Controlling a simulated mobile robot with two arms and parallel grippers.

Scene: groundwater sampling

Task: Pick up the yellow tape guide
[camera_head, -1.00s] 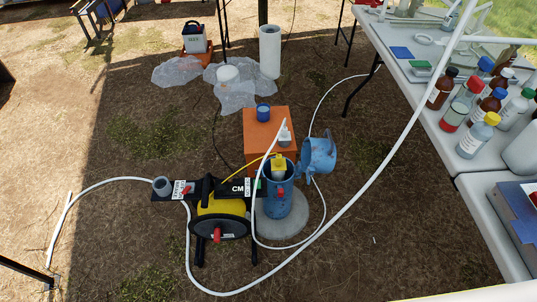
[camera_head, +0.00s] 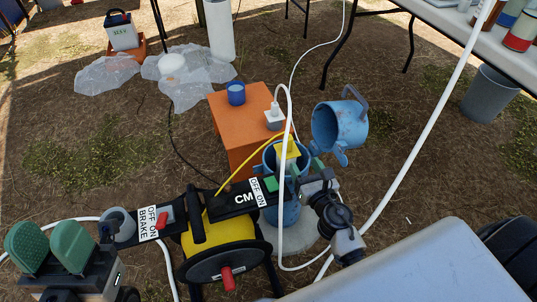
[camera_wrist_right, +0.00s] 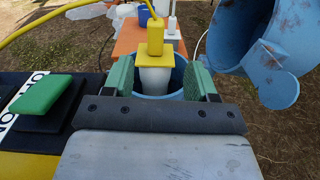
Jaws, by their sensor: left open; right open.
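The yellow tape guide (camera_head: 287,150) sits on a white pipe (camera_wrist_right: 154,80) standing in the blue well casing (camera_head: 283,212). It also shows in the right wrist view (camera_wrist_right: 155,38), with the yellow tape running up from it. My right gripper (camera_head: 305,168) is open beside the casing top. In the right wrist view its green fingers (camera_wrist_right: 160,78) appear on either side of the white pipe, with gaps and nothing gripped. The tape guide shows beyond and above the fingertips. My left gripper (camera_head: 47,250) is open and empty at the lower left.
The yellow tape reel (camera_head: 222,240) with its black panel stands left of the casing. An orange box (camera_head: 234,141) stands behind, carrying a blue cup (camera_head: 236,93). The blue hinged well cap (camera_head: 338,127) hangs open at right. A white hose loops in front of the casing.

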